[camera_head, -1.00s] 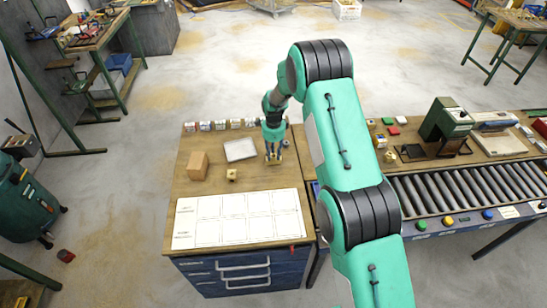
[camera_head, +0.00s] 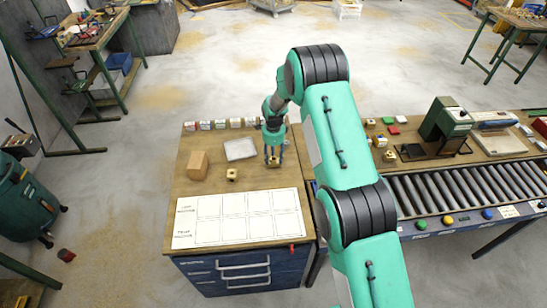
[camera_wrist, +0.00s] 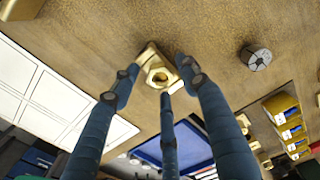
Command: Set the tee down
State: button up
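The brass tee (camera_wrist: 158,74) shows in the wrist view between the fingertips of my gripper (camera_wrist: 158,70), with a round hole facing the camera. The fingers reach it from both sides, and a third finger is below it in the picture. They appear shut on it. In the head view my gripper (camera_head: 273,160) points down at the right part of the wooden bench (camera_head: 205,160), behind the white grid sheet (camera_head: 237,217). The tee shows only as a small brass spot at the fingertips there. Whether it touches the wood is hard to tell.
Another brass piece (camera_head: 232,174) stands left of my gripper. A cardboard-coloured box (camera_head: 197,165) and a pale tray (camera_head: 240,149) are farther left and back. A row of small labelled boxes (camera_head: 220,124) lines the back edge. A roller conveyor (camera_head: 460,187) is at right.

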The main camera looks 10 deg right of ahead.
jog(key=shift+r, duration=0.1)
notch_tip(320, 180, up, 12)
jog(key=b, duration=0.1)
dwell(0.9)
jog(key=shift+r, duration=0.1)
dwell(0.5)
notch_tip(320, 180, up, 19)
jog(key=n+t, duration=0.1)
jog(key=n, duration=0.3)
send_over(274, 158)
jog(key=s+d, duration=0.3)
jog(key=s, duration=0.5)
jog(key=s+d+r+n+t, duration=0.2)
jog(key=s+d+r+n, duration=0.15)
jog(key=s+r, duration=0.95)
jog(key=s+d+r+n+t, duration=0.1)
jog(key=s+r+n, duration=0.2)
jog(key=s, duration=0.5)
jog(key=s+d+r+n, duration=0.2)
jog(key=s+r+n, duration=0.15)
jog(key=s, duration=0.45)
jog(key=s+d+n+t, duration=0.1)
jog(key=s+n, duration=0.3)
jog(key=s, duration=1.2)
jog(key=shift+s+f+t, duration=0.15)
jog(key=shift+f+t, duration=0.15)
jog(key=shift+f, duration=0.15)
